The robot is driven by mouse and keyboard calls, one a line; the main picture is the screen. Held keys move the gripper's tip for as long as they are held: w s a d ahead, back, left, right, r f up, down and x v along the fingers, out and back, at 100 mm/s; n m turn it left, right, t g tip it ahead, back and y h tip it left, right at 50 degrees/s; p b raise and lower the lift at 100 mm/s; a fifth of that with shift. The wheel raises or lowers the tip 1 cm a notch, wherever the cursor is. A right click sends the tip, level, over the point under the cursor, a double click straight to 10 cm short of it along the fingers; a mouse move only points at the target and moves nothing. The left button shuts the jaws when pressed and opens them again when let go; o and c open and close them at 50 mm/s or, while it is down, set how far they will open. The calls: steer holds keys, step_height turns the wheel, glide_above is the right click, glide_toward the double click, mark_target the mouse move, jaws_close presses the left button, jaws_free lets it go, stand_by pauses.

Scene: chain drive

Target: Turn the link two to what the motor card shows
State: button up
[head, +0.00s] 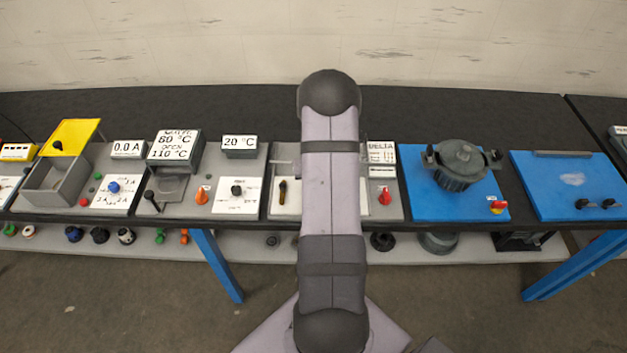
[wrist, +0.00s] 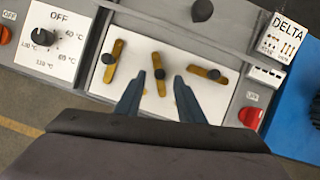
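Three brass links with black knobs sit on a white panel (wrist: 140,85). In the wrist view, the left link (wrist: 118,47) stands square to the panel's top edge. The middle link (wrist: 156,60), which I take as link two, is tilted from that direction. The right link (wrist: 217,76) lies along the top edge. The motor card (wrist: 287,32) reads DELTA and shows upright bars; it also shows in the head view (head: 381,152). My gripper (wrist: 158,90) is open, its fingers on either side of the middle link, with no visible contact. My arm hides the middle of the panel in the head view.
A red knob (wrist: 250,117) marked OFF is right of the panel. A dial panel (wrist: 45,50) is at left. A black knob (wrist: 202,10) stands behind the links. A blue board with a grey pot (head: 460,165) is to the right in the head view.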

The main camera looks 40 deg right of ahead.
steer(key=shift+v, duration=1.95)
steer(key=shift+c, duration=0.7)
steer(key=shift+f, duration=0.1)
steer(key=c, duration=0.5)
steer(key=shift+s+d+f+b, duration=0.1)
steer(key=shift+d+f+b, duration=0.1)
steer(key=shift+b, duration=0.15)
jaws_close()
steer(key=s+d+f+n+y+b, duration=0.1)
steer(key=d+n+b, duration=0.1)
steer(key=b, duration=0.3)
steer(key=s+d+f+n+t+y+b, duration=0.1)
steer(key=s+d+f+b, duration=0.1)
steer(key=b, duration=0.3)
steer(key=shift+s+d+f+n+y, duration=0.1)
steer(key=shift+s+f+n+y, duration=0.2)
steer(key=shift+f+n+y, duration=0.1)
steer(key=s+n+b, duration=0.1)
steer(key=s+d+t+y+b, duration=0.1)
steer(key=b, duration=0.1)
steer(key=n+b, duration=0.1)
steer(key=shift+s+d+r+n+t+b, duration=0.3)
steer(key=shift+s+d+t+b, duration=0.05)
steer(key=shift+s+t, duration=0.05)
steer(key=s+r+n+t+y+b, duration=0.2)
steer(key=s+r+n+b, duration=0.1)
steer(key=s+n+b, duration=0.1)
steer(key=shift+s+d+r+n+b, duration=0.35)
steer(key=shift+s+d+b, duration=0.1)
steer(key=shift+s+b, duration=0.15)
